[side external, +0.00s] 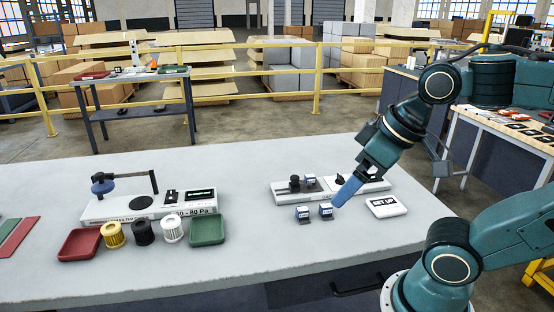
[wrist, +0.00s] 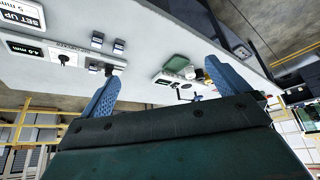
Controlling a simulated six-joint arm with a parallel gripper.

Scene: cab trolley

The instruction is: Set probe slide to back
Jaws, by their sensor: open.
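The long light-grey unit (side external: 283,196) lies on the table and carries dark knobs and a small blue-white block; I cannot tell which part is the probe slide. In the wrist view, this unit (wrist: 84,62) shows a "4.0 mm" display (wrist: 25,48), a round knob (wrist: 64,58) and a dark fitting at its near end. My gripper (side external: 345,192) is in front of the unit's middle in the side view, hiding part of it. In the wrist view, its blue fingers (wrist: 160,72) are wide apart with nothing between them. I see no contact with the unit.
Two small blue-white blocks (side external: 314,212) stand in front of the unit. Further left are a pressure unit (side external: 95,210), a red tray (side external: 79,244), several filters and a green tray (side external: 207,229). The table middle is clear.

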